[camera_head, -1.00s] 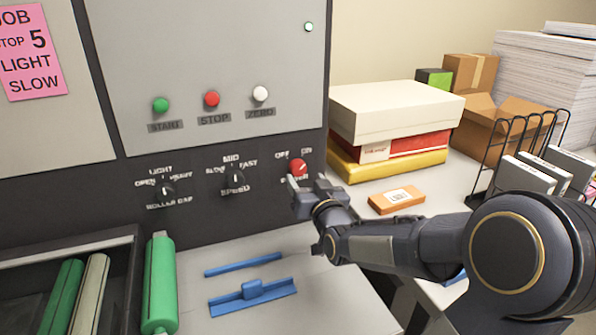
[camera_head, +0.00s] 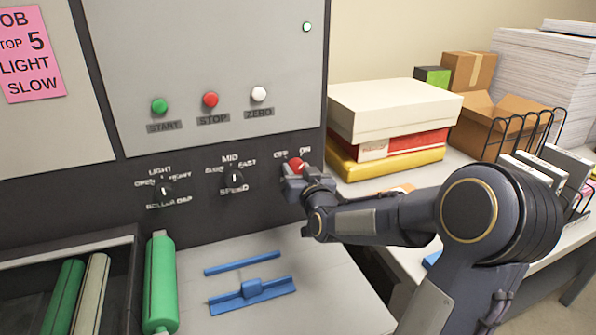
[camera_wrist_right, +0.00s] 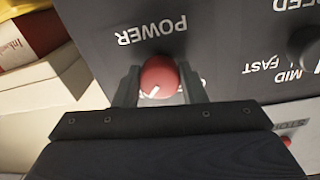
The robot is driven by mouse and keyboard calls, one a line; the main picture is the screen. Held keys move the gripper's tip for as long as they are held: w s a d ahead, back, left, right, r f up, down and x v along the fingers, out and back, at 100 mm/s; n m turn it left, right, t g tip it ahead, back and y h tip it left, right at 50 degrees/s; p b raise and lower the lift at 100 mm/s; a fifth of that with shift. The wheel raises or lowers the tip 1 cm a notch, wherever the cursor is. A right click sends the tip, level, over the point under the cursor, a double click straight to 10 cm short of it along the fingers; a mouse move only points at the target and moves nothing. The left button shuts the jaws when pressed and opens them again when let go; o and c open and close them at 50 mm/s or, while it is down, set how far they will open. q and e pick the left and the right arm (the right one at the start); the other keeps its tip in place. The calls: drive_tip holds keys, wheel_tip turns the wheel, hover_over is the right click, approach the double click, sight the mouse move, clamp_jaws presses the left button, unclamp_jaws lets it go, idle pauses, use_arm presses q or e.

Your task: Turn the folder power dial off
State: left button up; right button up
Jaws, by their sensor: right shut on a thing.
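The red power dial (camera_head: 295,165) sits on the dark panel at its right end, below the OFF and ON labels. My right gripper (camera_head: 291,171) reaches it from the lower right and is shut on it. In the right wrist view the gripper's two fingers stand on either side of the dial (camera_wrist_right: 159,76). The dial's white mark slants toward the lower left of that upside-down view. The POWER label shows above the dial there, while the OFF and ON labels are mostly hidden by the gripper. My left gripper is not in view.
The speed dial (camera_head: 234,178) and roller gap dial (camera_head: 163,189) are left of the power dial. Green (camera_head: 159,106), red (camera_head: 210,100) and white (camera_head: 259,94) buttons sit above. Stacked boxes (camera_head: 390,115) stand close on the right. Blue parts (camera_head: 252,293) lie below.

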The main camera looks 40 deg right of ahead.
drive_tip(key=shift+f+n+b, duration=0.15)
drive_tip(key=shift+n+b, duration=0.35)
drive_tip(key=shift+b, duration=0.35)
drive_tip(key=shift+c, duration=0.3)
drive_tip(key=n+b, duration=0.4)
drive_tip(key=b, duration=0.1)
drive_tip(key=shift+f, duration=0.1)
drive_tip(key=shift+n+b, duration=0.65)
drive_tip(key=shift+n, duration=0.25)
drive_tip(key=n+b, duration=0.2)
drive_tip(key=n, duration=0.2)
drive_tip(key=shift+d+n, duration=0.1)
drive_tip(key=shift+n, duration=0.2)
drive_tip(key=n, duration=0.2)
drive_tip(key=n+b, duration=0.1)
drive_tip(key=shift+r+n+y, duration=0.25)
drive_tip(key=shift+n+y, duration=0.05)
drive_tip(key=shift+n, duration=1.6)
drive_tip(key=shift+b, duration=0.3)
drive_tip(key=o, duration=1)
drive_tip(key=shift+s, duration=0.1)
